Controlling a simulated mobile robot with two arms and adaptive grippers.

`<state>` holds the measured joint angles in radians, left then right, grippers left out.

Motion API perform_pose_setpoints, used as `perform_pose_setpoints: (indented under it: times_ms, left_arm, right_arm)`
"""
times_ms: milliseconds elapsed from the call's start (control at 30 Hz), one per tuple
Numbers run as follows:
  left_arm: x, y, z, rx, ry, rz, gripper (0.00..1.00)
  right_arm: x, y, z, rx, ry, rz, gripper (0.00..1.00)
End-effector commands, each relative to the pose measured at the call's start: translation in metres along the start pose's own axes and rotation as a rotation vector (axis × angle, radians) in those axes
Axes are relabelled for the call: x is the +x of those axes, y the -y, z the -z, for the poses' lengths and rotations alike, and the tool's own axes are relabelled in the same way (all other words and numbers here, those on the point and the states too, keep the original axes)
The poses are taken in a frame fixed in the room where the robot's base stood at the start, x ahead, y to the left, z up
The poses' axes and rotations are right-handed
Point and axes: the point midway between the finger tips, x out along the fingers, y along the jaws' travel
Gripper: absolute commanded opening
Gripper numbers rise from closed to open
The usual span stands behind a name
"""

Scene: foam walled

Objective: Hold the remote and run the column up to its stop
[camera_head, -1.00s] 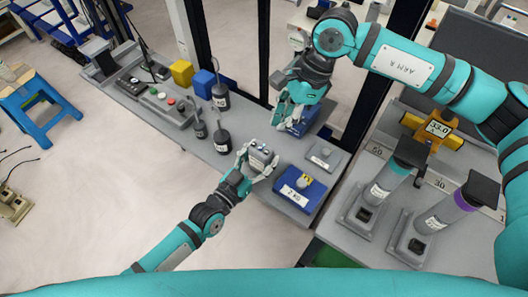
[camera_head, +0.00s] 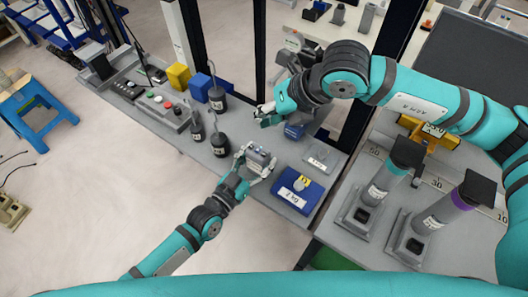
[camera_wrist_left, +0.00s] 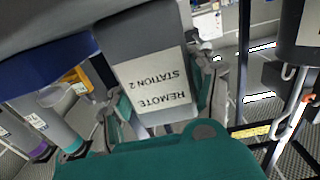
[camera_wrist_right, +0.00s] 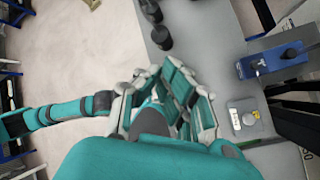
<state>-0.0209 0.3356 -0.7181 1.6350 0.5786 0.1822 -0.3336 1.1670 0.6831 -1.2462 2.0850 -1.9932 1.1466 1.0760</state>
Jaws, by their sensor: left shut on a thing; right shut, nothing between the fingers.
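The remote (camera_head: 258,158) is a small grey box with buttons on top, above the table's near edge. My left gripper (camera_head: 256,163) is shut on it. In the left wrist view its side (camera_wrist_left: 150,80) carries a label reading REMOTE STATION 2. My right gripper (camera_head: 265,114) is shut and empty, beyond the remote and apart from it in the head view. In the right wrist view my right gripper's fingers (camera_wrist_right: 172,92) hide what lies directly below. I cannot tell which part is the column or how high it stands.
A blue block (camera_head: 300,188) with a white label and a grey plate (camera_head: 321,157) with a knob lie right of the remote. Black weights (camera_head: 219,142) and a button box (camera_head: 162,107) stand to the left. A blue device (camera_head: 294,131) sits behind. Tall dark posts rise behind the table.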

Motion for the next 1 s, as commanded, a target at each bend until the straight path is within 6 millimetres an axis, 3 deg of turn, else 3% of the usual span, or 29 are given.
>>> perform_pose_setpoints:
  times_ms: [467,1000]
  left_arm:
    - [0.000,0.000,0.000,0.000,0.000,0.000,0.20]
    - [0.000,0.000,0.000,0.000,0.000,0.000,0.20]
  right_arm:
    - [0.007,0.004,0.003,0.003,0.000,0.001,0.00]
    - [0.061,0.033,0.033,0.003,-0.002,0.000,0.00]
